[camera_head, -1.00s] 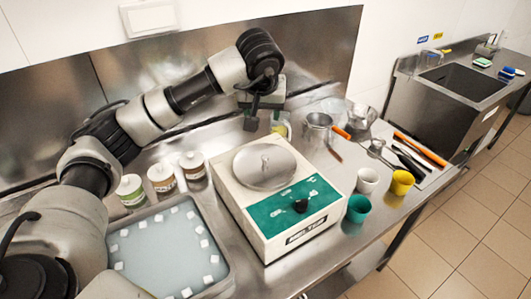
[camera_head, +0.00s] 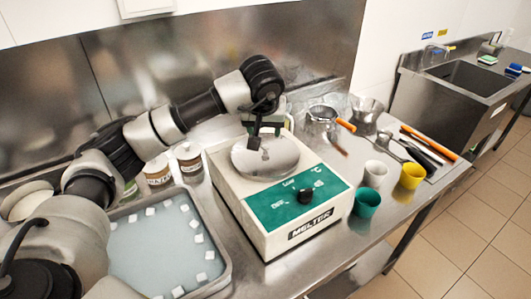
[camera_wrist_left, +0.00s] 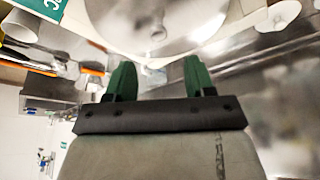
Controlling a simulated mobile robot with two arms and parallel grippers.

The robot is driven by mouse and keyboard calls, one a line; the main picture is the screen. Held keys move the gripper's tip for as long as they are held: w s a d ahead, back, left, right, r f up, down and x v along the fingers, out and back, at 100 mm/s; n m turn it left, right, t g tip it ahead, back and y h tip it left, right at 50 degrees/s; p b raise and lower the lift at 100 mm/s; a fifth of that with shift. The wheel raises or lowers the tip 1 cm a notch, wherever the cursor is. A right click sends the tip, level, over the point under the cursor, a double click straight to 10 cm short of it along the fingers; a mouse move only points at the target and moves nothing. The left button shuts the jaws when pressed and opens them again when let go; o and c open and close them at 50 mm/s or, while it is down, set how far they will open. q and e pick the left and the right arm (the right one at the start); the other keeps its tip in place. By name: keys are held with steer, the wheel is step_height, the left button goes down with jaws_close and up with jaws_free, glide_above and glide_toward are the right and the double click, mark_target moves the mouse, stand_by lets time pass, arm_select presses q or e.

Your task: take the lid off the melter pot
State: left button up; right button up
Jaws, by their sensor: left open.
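The melter pot is a white box (camera_head: 232,190) with a green front panel and a black knob, labelled MELTER. Its round shiny lid (camera_head: 280,163) sits on top; it also shows in the left wrist view (camera_wrist_left: 115,15). My left gripper (camera_head: 264,137) is over the back part of the lid, pointing down, and hides part of it, including the small knob in the head view. In the left wrist view the two green fingers (camera_wrist_left: 158,80) are apart with nothing between them, and the lid's knob (camera_wrist_left: 157,32) shows beyond them. My right gripper is not in view.
A tray of ice-like cubes (camera_head: 222,262) stands left of the melter, with jars (camera_head: 158,172) behind it. White (camera_head: 374,174), green (camera_head: 367,203) and yellow (camera_head: 412,176) cups stand to the right. A metal pot (camera_head: 322,118) and utensils (camera_head: 425,148) lie farther right.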

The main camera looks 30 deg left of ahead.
mark_target(265, 145)
arm_select(q)
steer(key=shift+x, duration=0.95)
steer(key=shift+f+p, duration=0.2)
steer(key=shift+p, duration=0.1)
steer(key=x, duration=0.1)
steer(key=p+x, duration=0.1)
steer(key=x, duration=0.1)
steer(key=p+x, duration=0.1)
steer(key=shift+s+d+f, duration=0.1)
steer(key=shift+s+f, duration=0.1)
steer(key=shift+f, duration=0.15)
steer(key=shift+w+f, duration=0.15)
steer(key=shift+f, duration=0.1)
steer(key=shift+r, duration=0.1)
steer(key=c, duration=0.4)
jaws_close()
